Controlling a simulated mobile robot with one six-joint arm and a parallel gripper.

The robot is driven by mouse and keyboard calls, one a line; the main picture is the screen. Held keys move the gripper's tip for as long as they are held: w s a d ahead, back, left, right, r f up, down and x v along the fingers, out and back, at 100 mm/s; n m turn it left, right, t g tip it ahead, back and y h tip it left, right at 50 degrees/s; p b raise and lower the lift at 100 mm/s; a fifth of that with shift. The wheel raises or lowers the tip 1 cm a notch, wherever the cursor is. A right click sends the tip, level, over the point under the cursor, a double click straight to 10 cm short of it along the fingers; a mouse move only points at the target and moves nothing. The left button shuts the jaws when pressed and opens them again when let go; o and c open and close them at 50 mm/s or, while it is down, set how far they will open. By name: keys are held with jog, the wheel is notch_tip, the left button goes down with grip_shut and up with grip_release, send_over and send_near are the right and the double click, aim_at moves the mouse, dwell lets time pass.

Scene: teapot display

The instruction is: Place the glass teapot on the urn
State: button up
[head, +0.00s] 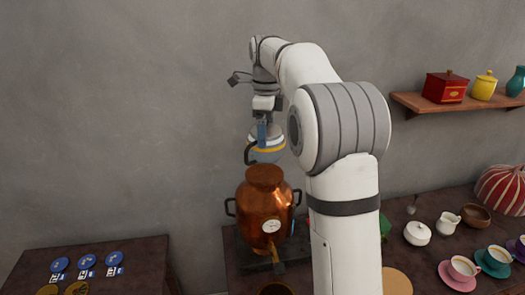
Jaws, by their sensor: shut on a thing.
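The copper urn (262,212) stands upright on a dark base, with a dark handle on each side, a round dial and a spout at its front. The glass teapot (268,155), blue-grey with a yellow band and a black handle at its left, is held just above the urn's top. In this view its underside nearly meets the urn's top; I cannot tell whether they touch. My gripper (262,133) is shut on the teapot from above. The fingertips are small and partly hidden.
My arm hides part of the table right of the urn. A white sugar bowl (417,233), a creamer (446,223), a brown bowl (475,215) and cups on saucers stand at the right. A shelf (420,104) holds canisters. The left table (140,275) carries several blue discs.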

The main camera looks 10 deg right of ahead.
jog(key=f, duration=0.5)
jog(key=shift+a+f, duration=0.1)
jog(key=shift+a, duration=0.1)
jog(key=o, duration=1.7)
jog(key=shift+s, duration=0.1)
notch_tip(320, 180, up, 12)
jog(key=shift+f+p, duration=0.1)
jog(key=shift+p, duration=0.2)
